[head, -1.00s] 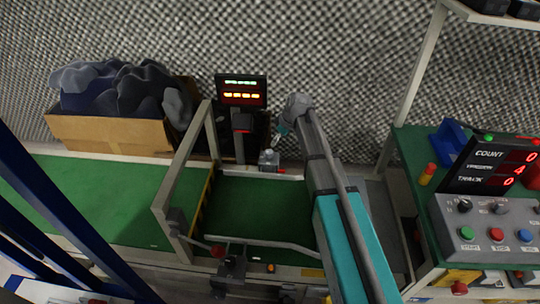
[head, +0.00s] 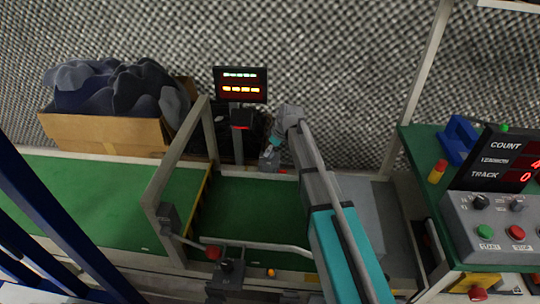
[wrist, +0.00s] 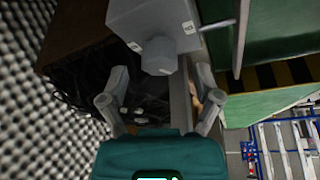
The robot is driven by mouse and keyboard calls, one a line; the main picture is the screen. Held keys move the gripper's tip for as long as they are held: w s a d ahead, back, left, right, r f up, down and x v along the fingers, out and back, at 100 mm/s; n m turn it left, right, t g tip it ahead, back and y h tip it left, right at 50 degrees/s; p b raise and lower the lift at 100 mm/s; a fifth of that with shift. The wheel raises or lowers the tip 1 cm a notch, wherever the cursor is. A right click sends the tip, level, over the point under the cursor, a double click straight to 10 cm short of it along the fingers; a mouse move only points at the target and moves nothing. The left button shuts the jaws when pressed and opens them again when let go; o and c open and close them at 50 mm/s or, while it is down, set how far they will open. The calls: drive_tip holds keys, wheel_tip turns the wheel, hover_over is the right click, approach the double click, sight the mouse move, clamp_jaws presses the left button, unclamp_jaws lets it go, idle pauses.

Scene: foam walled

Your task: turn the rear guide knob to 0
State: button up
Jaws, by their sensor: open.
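The rear guide knob (wrist: 158,56) is a grey faceted knob on a grey box (wrist: 150,18) with small white labels, too small to read surely. In the head view the grey box (head: 268,158) stands at the far edge of the green belt, largely covered by my gripper (head: 273,146). In the wrist view my gripper (wrist: 161,82) is open, with one finger on each side of the knob's near end. I cannot tell whether either finger touches it. The knob's pointer setting is not clear.
A display post (head: 239,88) stands just left of my gripper, behind the belt. A pale frame (head: 168,165) spans the green belt (head: 250,205). A cardboard box (head: 100,132) of dark cloth is at the left. A control panel (head: 497,222) is at the right.

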drive_tip(key=shift+w+a+f+b, duration=0.15)
drive_tip(key=shift+a+f+b, duration=0.1)
drive_tip(key=shift+f+b, duration=0.25)
drive_tip(key=shift+f, duration=0.1)
clamp_jaws()
